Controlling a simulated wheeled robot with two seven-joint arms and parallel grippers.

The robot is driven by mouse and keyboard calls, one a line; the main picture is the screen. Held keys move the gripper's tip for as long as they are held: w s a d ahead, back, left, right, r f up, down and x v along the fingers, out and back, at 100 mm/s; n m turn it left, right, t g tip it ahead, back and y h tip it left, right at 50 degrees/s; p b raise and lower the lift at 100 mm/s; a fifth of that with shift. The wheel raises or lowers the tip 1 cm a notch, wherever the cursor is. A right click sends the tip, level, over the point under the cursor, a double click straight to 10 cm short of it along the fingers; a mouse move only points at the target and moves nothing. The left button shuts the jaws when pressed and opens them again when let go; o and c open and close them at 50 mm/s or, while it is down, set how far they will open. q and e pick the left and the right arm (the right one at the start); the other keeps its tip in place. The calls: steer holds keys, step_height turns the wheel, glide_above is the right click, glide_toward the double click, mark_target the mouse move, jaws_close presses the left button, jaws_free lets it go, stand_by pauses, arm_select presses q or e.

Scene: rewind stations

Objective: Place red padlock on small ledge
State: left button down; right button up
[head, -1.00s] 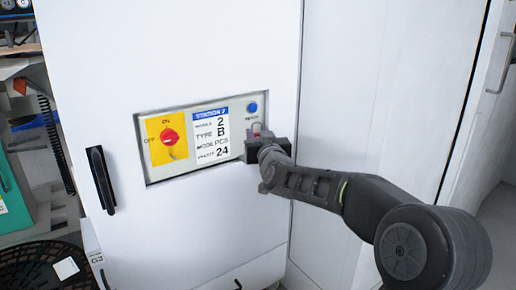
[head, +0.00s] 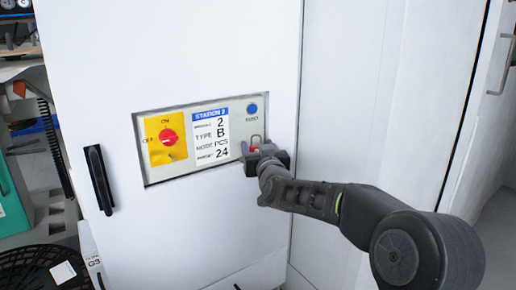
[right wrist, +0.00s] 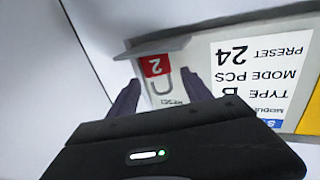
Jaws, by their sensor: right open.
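The red padlock (right wrist: 156,66), marked with a 2, has a grey shackle and stands at the small grey ledge (right wrist: 150,47) on the station panel. The right wrist view is upside down; the padlock's body meets the ledge there, with no clear gap. It also shows in the head view (head: 256,148), partly covered by my right gripper. My right gripper (right wrist: 160,88) is open, one finger on each side of the padlock, with space visible beside the shackle. In the head view, my right gripper (head: 262,155) hides the ledge. My left gripper is out of view.
The panel (head: 190,180) is recessed in a white cabinet (head: 180,45). It carries a red rotary switch (head: 168,136), a label (head: 214,135) and a blue button (head: 252,109). A black door handle (head: 99,180) is on the left. A black basket (head: 30,270) is lower left.

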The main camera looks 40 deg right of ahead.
steer(key=shift+r, duration=0.25)
steer(key=p+v, duration=0.2)
steer(key=v, duration=1)
steer(key=shift+f, duration=0.15)
stand_by(0.3)
